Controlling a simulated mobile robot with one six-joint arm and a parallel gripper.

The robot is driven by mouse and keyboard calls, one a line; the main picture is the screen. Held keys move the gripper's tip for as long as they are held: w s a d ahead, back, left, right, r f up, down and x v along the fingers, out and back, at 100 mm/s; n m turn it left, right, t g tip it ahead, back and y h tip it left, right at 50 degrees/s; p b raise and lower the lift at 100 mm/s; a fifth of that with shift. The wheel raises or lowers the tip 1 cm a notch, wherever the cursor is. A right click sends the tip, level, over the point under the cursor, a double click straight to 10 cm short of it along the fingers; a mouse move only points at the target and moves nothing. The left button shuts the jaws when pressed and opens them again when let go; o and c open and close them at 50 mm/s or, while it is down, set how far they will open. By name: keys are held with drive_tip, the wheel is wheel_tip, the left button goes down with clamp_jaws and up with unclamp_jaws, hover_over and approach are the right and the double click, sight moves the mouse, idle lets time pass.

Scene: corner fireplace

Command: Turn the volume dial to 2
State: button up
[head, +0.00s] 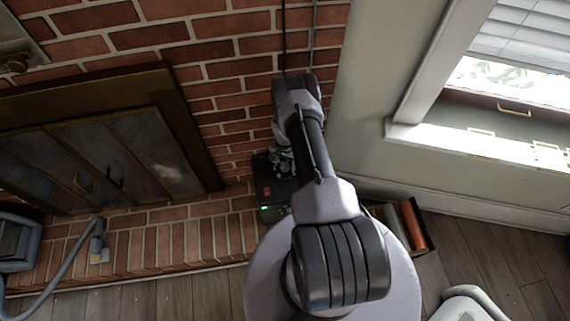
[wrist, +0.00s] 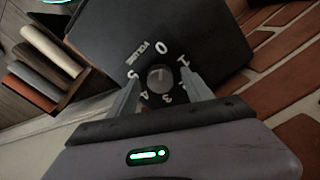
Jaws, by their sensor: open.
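The volume dial (wrist: 160,79) is a small round grey knob on the face of a black box (wrist: 205,38). Around it are white numbers and the word VOLUME; 0, 1, 3, 4 and 5 can be read, and my right finger seems to cover the place of 2. A faint mark on the knob seems to face the 0 side, but it is too small to be sure. My gripper (wrist: 160,84) is open, with one finger on each side of the dial. I cannot tell whether they touch it. In the head view the black box (head: 267,200) is partly hidden by my arm.
The box stands on the brick hearth (head: 190,238) by the brick wall. Books (head: 408,226) lie to its right; they also show in the wrist view (wrist: 45,62). A fireplace (head: 100,150) is at the left, with a blue hose (head: 62,275) in front. A window (head: 510,80) is at the right.

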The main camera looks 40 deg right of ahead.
clamp_jaws()
drive_tip(key=shift+m, duration=0.3)
drive_tip(key=m+b, duration=0.2)
drive_tip(key=m, duration=0.1)
drive_tip(key=shift+f+m+b, duration=0.15)
drive_tip(key=shift+m+b, duration=0.25)
drive_tip(key=m+b, duration=0.3)
drive_tip(key=m, duration=0.3)
drive_tip(key=m+b, duration=0.2)
drive_tip(key=m, duration=0.3)
drive_tip(key=shift+m, duration=0.4)
drive_tip(key=shift+m+b, duration=0.65)
drive_tip(key=shift+m, duration=1.85)
